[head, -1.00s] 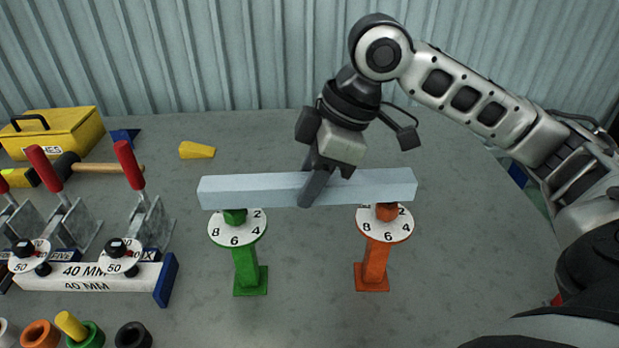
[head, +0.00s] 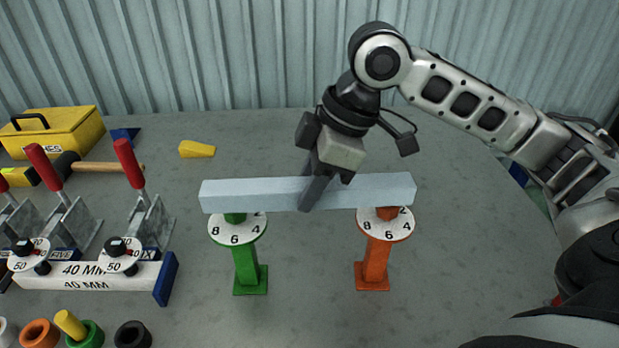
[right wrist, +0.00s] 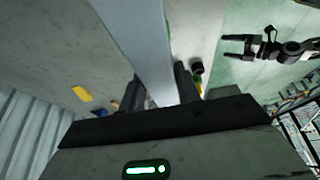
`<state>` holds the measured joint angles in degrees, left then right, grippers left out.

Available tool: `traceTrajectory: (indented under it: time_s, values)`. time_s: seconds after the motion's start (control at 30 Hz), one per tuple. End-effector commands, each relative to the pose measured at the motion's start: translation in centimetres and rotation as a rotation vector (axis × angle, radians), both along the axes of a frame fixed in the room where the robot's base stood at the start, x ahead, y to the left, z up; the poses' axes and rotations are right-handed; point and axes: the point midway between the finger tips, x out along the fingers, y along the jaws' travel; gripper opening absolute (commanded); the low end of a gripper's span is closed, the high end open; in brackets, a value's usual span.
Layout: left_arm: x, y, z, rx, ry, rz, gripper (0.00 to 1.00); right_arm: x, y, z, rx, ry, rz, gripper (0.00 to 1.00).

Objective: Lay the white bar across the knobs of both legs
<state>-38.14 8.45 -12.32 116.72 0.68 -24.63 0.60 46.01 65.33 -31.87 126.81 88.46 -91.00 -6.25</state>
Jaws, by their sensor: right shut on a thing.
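The white bar (head: 255,194) runs left to right over the green leg (head: 246,265) and the orange leg (head: 374,262). Each leg stands upright with a numbered white dial near its top. The bar hides most of both knobs, the green knob (head: 235,217) and the orange knob (head: 387,213). I cannot tell whether the bar touches them. My right gripper (head: 312,194) is shut on the bar near its middle. In the right wrist view the bar (right wrist: 140,40) passes between the fingers (right wrist: 160,85).
At the left stand red-handled clamps (head: 130,165) and a white 40 MM bar (head: 90,276). Coloured rings (head: 40,333) lie at the front left. A yellow toolbox (head: 55,132), a hammer (head: 100,167) and a yellow wedge (head: 197,149) lie behind. The table right of the orange leg is clear.

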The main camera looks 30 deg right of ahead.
Motion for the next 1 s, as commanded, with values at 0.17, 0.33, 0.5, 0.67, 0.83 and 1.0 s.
traceTrajectory:
  time_s: [0.17,0.33,0.5,0.67,0.83,1.0]
  values:
    - [0.3,0.0,0.1,0.001,-0.006,0.000,0.91,0.0,0.0,-0.3,0.000,-0.002,0.000,0.00]
    - [0.4,0.0,0.1,0.000,-0.009,0.001,0.91,0.0,0.0,-0.6,0.000,-0.001,0.000,0.00]
    - [0.4,0.0,0.1,0.001,-0.008,0.001,0.91,0.0,0.0,-0.6,0.000,-0.002,0.001,0.58]
    - [0.4,0.0,0.1,0.001,-0.008,0.001,0.91,0.0,0.0,-0.7,-0.001,0.002,0.000,0.58]
    - [0.4,0.0,0.3,0.001,-0.005,0.000,0.91,-0.1,-0.3,0.0,-0.002,-0.001,-0.002,0.58]
    - [0.3,0.0,0.6,0.000,-0.004,0.000,0.91,-0.6,-1.3,3.0,-0.001,-0.005,-0.003,0.58]
